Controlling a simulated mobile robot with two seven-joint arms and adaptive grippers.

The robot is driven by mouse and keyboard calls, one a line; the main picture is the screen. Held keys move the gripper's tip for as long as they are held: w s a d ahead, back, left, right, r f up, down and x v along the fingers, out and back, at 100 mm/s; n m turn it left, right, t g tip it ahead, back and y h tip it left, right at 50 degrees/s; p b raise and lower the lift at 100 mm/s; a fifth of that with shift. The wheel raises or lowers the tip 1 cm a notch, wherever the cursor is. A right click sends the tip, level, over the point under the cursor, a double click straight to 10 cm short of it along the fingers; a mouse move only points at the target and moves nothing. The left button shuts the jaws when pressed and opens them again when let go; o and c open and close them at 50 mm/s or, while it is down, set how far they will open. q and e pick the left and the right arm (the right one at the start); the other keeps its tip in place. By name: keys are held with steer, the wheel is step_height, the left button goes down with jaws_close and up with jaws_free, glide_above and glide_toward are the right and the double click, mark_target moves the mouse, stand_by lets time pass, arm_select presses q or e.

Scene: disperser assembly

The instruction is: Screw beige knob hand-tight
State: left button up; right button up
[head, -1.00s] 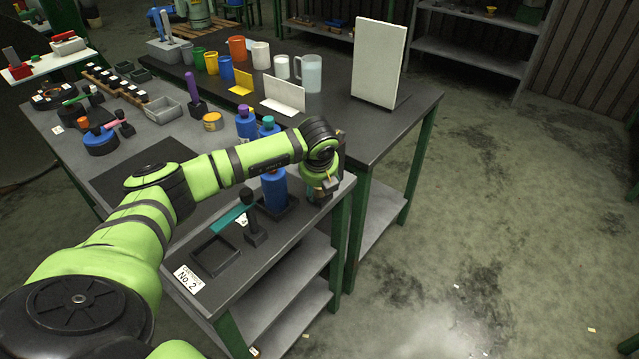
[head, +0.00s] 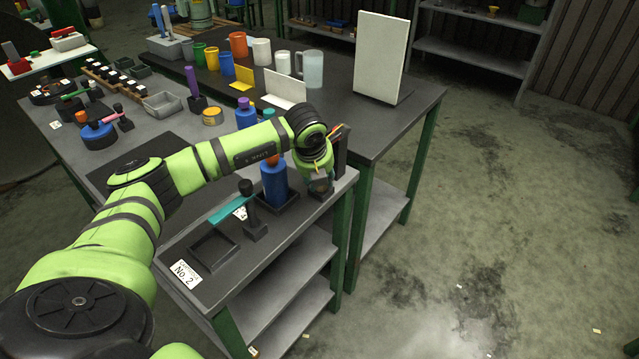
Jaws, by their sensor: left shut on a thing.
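My left gripper (head: 320,182) points down at the right edge of the near table, beside a dark upright fixture (head: 341,150) with an orange part near its top. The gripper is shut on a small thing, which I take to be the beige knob. The fingers and wrist hide nearly all of it, so I cannot tell how it sits on its thread. My right gripper is not in view.
A blue bottle (head: 273,187) stands in a dark square tray just left of the gripper. A black stand (head: 249,212) with a teal bar and an empty square tray (head: 214,250) are nearer. A white panel (head: 381,57) stands on the back table.

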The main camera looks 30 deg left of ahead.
arm_select(q)
steer(key=m+h+b, duration=0.1)
steer(key=m+b, duration=0.1)
steer(key=m, duration=0.1)
steer(key=shift+f, duration=0.2)
steer(key=shift+m+h+b, duration=0.6)
steer(key=shift+m+b, duration=0.05)
steer(key=shift+m, duration=0.65)
steer(key=shift+s, duration=0.1)
steer(key=o, duration=1.1)
steer(key=shift+c, duration=0.2)
steer(key=shift+r, duration=0.1)
steer(key=shift+a, duration=0.1)
steer(key=shift+r, duration=0.1)
